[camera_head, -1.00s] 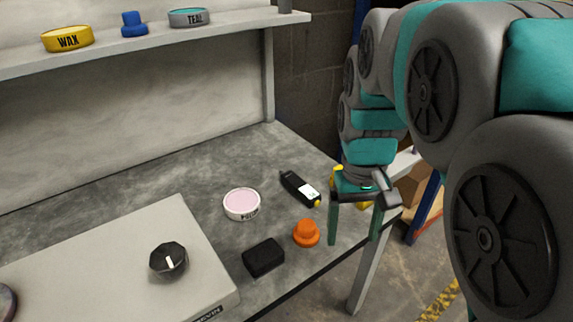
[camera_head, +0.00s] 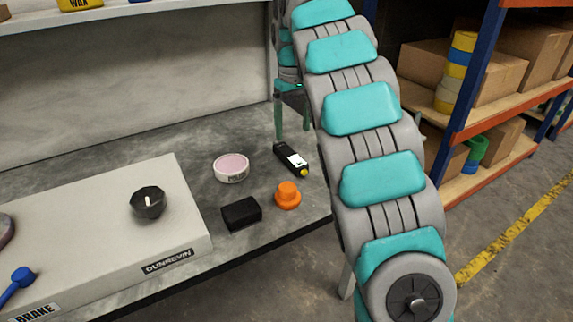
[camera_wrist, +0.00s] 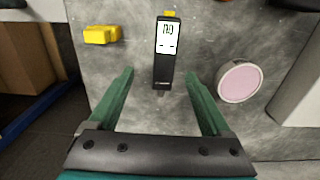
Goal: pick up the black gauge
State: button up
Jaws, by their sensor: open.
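The black gauge (camera_head: 290,158) lies on the grey bench top near its right edge, with a white display and a yellow tip. In the wrist view the gauge (camera_wrist: 164,72) lies between the lines of my fingers, its display away from me and its dark end toward me. My gripper (camera_wrist: 160,84) is open and empty, its two green fingers spread on either side of the gauge's near end. In the head view my gripper (camera_head: 292,128) hangs just behind the gauge, partly hidden by my arm. I cannot tell its exact height above the bench.
A pink-topped round tin (camera_head: 231,168), an orange knob-like piece (camera_head: 287,196) and a black block (camera_head: 241,213) lie nearby. A pale raised panel (camera_head: 90,235) with a dark knob (camera_head: 148,203) is at left. A yellow piece (camera_wrist: 102,34) sits left of the gauge in the wrist view.

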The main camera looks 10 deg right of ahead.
aim_at(290, 154)
jog(key=shift+w+a+f, duration=0.1)
jog(key=shift+a+f, duration=0.05)
jog(key=shift+f, duration=0.2)
jog(key=shift+s+a+f+b, duration=0.1)
jog(key=shift+a+f+b, duration=0.05)
jog(key=shift+f, duration=1.7)
jog(key=shift+s+a+f+b, duration=0.1)
jog(key=shift+f+b, duration=0.05)
jog(key=shift+f, duration=1.65)
grip_shut()
